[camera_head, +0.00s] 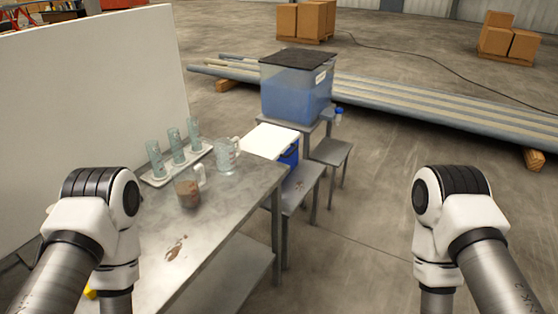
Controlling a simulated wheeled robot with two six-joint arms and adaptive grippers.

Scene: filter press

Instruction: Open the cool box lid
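The cool box (291,157) is a small blue box on a low grey bench, just beyond the far right end of the metal table. Its white lid (270,140) lies flat over the top and looks shut. Part of the box body is hidden behind the table and under the lid. My two arms show at the left and right lower edges, well apart from the box. Both grippers are below the picture and out of view.
The metal table (225,212) holds a rack of glass cylinders (178,160), a clear jug (227,155) and a jug of brown liquid (188,188). A blue water tank (296,88) stands behind the cool box. Floor to the right is clear; pipes (420,100) lie behind.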

